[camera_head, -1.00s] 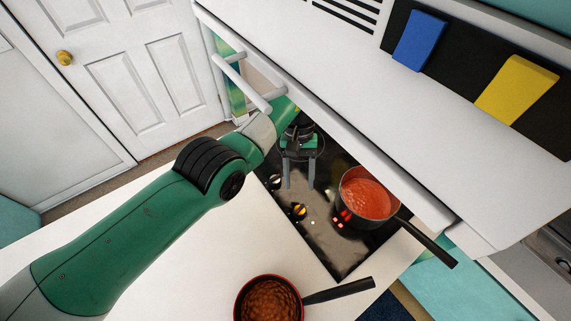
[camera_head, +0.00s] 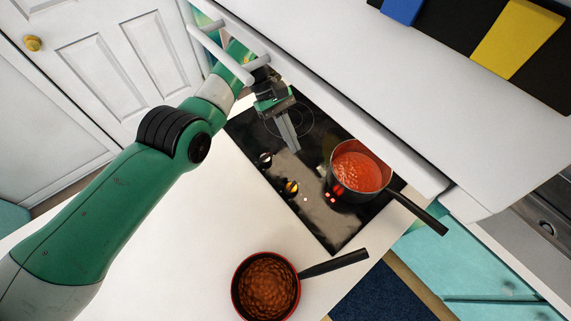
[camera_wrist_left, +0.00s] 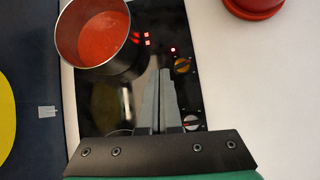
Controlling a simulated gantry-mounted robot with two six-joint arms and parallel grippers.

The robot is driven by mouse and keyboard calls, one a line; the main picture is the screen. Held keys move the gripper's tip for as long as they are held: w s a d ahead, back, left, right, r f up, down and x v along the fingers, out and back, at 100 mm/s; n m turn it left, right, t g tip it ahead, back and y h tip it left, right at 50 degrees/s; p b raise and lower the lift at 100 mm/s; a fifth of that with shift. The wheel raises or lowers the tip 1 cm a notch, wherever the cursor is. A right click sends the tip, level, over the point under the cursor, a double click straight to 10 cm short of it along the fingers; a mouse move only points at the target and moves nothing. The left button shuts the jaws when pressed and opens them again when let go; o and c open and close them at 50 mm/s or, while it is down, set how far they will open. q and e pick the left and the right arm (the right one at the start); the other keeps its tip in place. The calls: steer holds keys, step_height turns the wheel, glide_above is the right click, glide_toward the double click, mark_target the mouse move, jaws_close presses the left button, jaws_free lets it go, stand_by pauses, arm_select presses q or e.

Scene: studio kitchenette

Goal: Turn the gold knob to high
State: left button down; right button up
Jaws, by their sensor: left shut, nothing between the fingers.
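The gold knob (camera_head: 291,187) sits on the black cooktop (camera_head: 335,232), near its front edge. It also shows in the left wrist view (camera_wrist_left: 182,65), right of the fingertips. A silver-white knob (camera_head: 265,160) sits beside it on the same edge. My left gripper (camera_head: 294,146) is shut and empty, its fingers together above the cooktop, apart from both knobs. In the left wrist view the closed fingers (camera_wrist_left: 163,75) point toward the pot side of the gold knob. My right gripper is not in view.
A pot of red sauce (camera_head: 360,168) stands on the cooktop's right burner, near glowing red indicators. A pan of beans (camera_head: 267,287) stands on the white counter (camera_head: 215,235). An overhanging white hood (camera_head: 400,110) and a rail run close behind the gripper.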

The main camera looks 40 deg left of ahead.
mark_target(293, 183)
arm_select(q)
steer(key=s+a+f+n+t+h+p, duration=0.25)
steer(key=s+a+n, duration=0.2)
steer(key=a, duration=0.65)
steer(key=shift+y, duration=0.35)
steer(key=x, duration=0.2)
steer(key=b+x, duration=0.1)
steer(key=x, duration=0.1)
steer(key=s+b+x, duration=0.1)
steer(key=shift+d+f, duration=0.25)
steer(key=shift+f, duration=0.15)
steer(key=p+x, duration=0.1)
steer(key=x, duration=0.4)
steer(key=shift+d+r, duration=0.1)
steer(key=shift+d, duration=0.05)
steer(key=d, duration=0.1)
steer(key=d+p, duration=0.1)
steer(key=d, duration=0.1)
steer(key=shift+w+d+r, duration=0.1)
steer(key=shift+w+d, duration=0.05)
steer(key=shift+w, duration=0.05)
steer(key=shift+d, duration=0.25)
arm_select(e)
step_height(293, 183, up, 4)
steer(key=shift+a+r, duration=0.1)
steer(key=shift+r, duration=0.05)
arm_select(q)
steer(key=shift+p, duration=0.35)
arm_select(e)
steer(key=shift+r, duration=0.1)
